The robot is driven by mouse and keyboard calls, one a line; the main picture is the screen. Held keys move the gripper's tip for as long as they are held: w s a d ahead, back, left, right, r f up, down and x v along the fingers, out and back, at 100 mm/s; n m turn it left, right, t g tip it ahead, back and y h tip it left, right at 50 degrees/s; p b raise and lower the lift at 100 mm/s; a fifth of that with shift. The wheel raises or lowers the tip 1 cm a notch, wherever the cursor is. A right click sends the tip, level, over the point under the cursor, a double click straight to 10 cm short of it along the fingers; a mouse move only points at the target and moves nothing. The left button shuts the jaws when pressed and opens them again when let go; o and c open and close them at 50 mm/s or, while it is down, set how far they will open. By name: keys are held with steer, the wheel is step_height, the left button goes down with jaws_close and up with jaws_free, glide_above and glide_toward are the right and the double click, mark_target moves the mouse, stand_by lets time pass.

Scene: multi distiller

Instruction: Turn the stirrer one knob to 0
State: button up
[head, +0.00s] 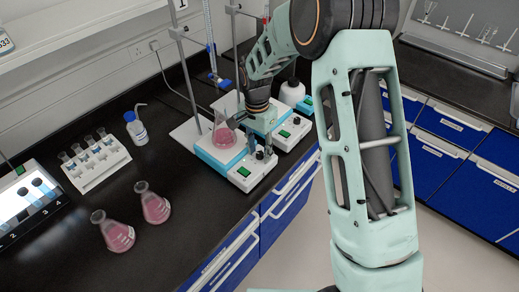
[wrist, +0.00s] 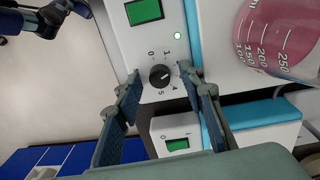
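The front stirrer (head: 221,160) is a white box with a blue band, a green display and a front knob. In the wrist view its black knob (wrist: 160,76) sits on a dial with 0, 1, 4 and 5 readable. The knob's exact setting is too small to read surely. My gripper (wrist: 159,75) is open, with one fingertip on each side of the knob and gaps visible between. In the head view my gripper (head: 260,154) is at the front stirrer's panel, partly hiding the knob.
A flask of pink liquid (head: 224,132) stands on the front stirrer. A second stirrer (head: 291,131) stands close behind it, with metal stands nearby. Two pink flasks (head: 118,236) (head: 154,205), a vial rack (head: 97,166) and a wash bottle (head: 137,130) stand to the left.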

jaws_close()
steer(key=shift+n, duration=0.3)
steer(key=n+b, duration=0.1)
steer(key=n, duration=0.1)
steer(key=shift+n+b, duration=0.3)
steer(key=shift+b, duration=0.1)
steer(key=n+b, duration=0.1)
steer(key=n, duration=0.3)
steer(key=shift+n, duration=0.3)
steer(key=n+b, duration=0.1)
steer(key=n, duration=0.2)
steer(key=shift+n+t, duration=0.3)
steer(key=shift+n, duration=1.9)
